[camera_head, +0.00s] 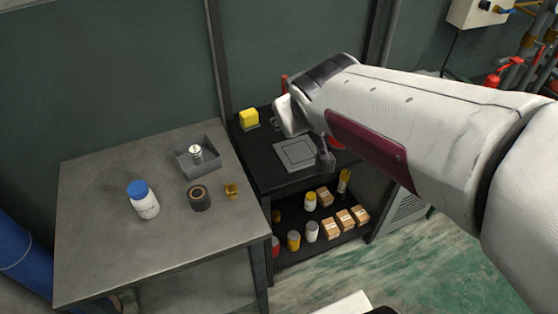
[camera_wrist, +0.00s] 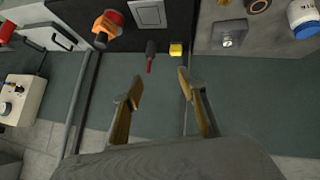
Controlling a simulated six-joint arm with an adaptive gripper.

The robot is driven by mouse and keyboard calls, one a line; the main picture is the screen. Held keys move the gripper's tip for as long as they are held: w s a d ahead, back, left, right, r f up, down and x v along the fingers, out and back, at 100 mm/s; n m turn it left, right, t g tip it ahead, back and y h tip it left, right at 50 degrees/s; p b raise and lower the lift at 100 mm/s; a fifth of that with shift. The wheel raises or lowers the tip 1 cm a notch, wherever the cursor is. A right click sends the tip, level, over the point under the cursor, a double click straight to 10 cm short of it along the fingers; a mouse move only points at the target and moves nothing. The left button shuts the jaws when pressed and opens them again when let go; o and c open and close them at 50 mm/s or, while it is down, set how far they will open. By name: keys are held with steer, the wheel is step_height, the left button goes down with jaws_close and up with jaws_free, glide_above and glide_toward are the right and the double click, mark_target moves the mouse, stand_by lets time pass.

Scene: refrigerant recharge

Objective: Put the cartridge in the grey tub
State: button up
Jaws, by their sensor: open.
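The grey tub (camera_head: 212,164) stands on the left grey table, towards its back right. A small silver-white cylinder with a dark top (camera_head: 195,152), which looks like the cartridge, stands upright inside it. In the wrist view the tub (camera_wrist: 239,26) is at the upper right, with the cylinder (camera_wrist: 227,41) in it. My gripper (camera_wrist: 160,76) is open with nothing between its fingers. It is up over the back of the black bench, apart from the tub.
A blue-capped white bottle (camera_head: 146,203), a dark roll (camera_head: 199,198) and a small amber piece (camera_head: 232,191) share the table. The black bench holds a yellow block (camera_head: 249,118), a grey square plate (camera_head: 295,153) and an orange tool (camera_wrist: 106,28). Boxes and cans fill the shelf below.

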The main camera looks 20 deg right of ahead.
steer(key=s+a+f+g+y, duration=0.1)
steer(key=s+a, duration=0.2)
steer(key=s, duration=0.6)
steer(key=s+a+f+m+g+y, duration=0.1)
steer(key=s+a, duration=0.3)
steer(key=s, duration=0.5)
steer(key=shift+s+a+f+g+y, duration=0.2)
steer(key=shift+s+f+g+y, duration=0.1)
steer(key=shift+f+g, duration=0.35)
